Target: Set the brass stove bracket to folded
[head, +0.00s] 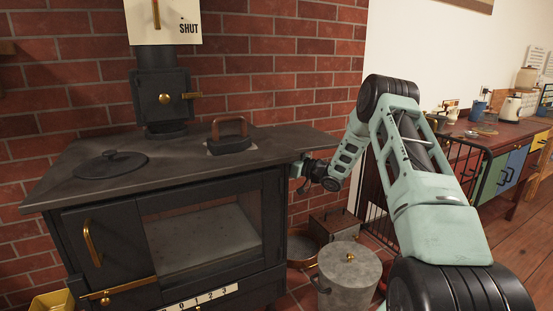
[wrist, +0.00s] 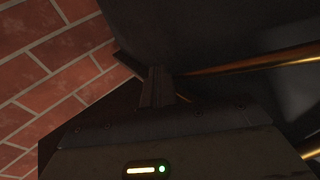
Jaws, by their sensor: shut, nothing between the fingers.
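The black stove (head: 75,205) stands on the left in the head view, with a dark side flap (head: 310,140) level at the right end of its top. The stove bracket is hidden in the head view. In the wrist view, a slanting brass bar (wrist: 250,63) beneath a dark panel seems to be part of it. My gripper (head: 297,170) is just below the flap at the stove's right side. In the wrist view, its fingers (wrist: 157,85) are together and empty, close to the bar's left end. I cannot tell if they touch it.
A lidded grey pot (head: 347,285), a copper pan (head: 301,247) and a metal box (head: 335,228) stand on the floor below my arm. A brick wall (head: 260,50) is close behind the stove. A side counter (head: 485,135) stands at the right.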

